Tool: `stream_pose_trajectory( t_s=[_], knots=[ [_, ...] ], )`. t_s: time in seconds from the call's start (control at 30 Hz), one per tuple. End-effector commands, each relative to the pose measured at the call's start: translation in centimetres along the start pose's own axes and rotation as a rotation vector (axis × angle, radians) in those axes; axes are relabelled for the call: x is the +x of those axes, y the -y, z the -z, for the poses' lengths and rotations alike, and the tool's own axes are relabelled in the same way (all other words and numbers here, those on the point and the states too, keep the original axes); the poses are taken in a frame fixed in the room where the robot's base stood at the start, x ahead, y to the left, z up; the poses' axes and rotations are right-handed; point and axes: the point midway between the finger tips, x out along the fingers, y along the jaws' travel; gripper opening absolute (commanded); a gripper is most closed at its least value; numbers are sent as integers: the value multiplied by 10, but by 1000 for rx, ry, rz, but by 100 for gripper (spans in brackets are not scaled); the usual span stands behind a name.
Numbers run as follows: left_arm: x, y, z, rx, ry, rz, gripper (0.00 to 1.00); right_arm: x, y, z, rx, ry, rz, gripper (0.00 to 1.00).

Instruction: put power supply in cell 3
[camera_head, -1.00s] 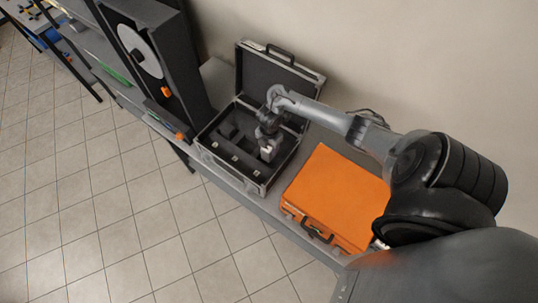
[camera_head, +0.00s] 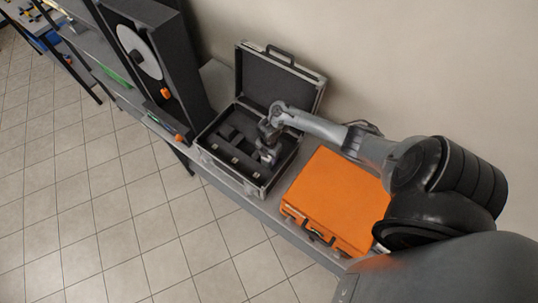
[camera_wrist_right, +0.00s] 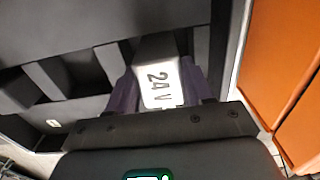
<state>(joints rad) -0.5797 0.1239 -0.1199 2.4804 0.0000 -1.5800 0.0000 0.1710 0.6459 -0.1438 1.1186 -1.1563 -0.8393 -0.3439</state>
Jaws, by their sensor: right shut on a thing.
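The power supply (camera_wrist_right: 158,72) is a pale block marked "24 V" in the right wrist view. My right gripper (camera_head: 268,157) is shut on it, with one dark finger on each side. The gripper reaches down into the right part of the open black case (camera_head: 225,174), among its dark foam compartments. In the head view the gripper mostly hides the power supply. I cannot tell which numbered cell is under it, or whether it touches the bottom. My left gripper is not in view.
The case lid (camera_head: 279,80) stands open at the back. A closed orange case (camera_head: 335,198) lies close on the right. A dark upright frame with a pale disc (camera_head: 138,50) stands on the left. Tiled floor lies in front of the bench.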

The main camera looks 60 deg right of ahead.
Motion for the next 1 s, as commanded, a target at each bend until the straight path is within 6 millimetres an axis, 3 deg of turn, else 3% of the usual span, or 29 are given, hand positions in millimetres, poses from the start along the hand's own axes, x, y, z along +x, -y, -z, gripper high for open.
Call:
stream_pose_trajectory(
  t_s=[0.03,0.07,0.2,0.63,1.0],
  knots=[
    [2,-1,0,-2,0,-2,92,2,0,0,0,0,-1,9],
    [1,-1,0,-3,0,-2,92,2,0,0,0,0,0,54],
    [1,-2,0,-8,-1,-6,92,1,0,0,1,0,0,76],
    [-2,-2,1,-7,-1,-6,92,-6,0,0,0,1,-1,77],
    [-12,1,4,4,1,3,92,-66,-1,-1,-3,1,-3,77]
  ],
)
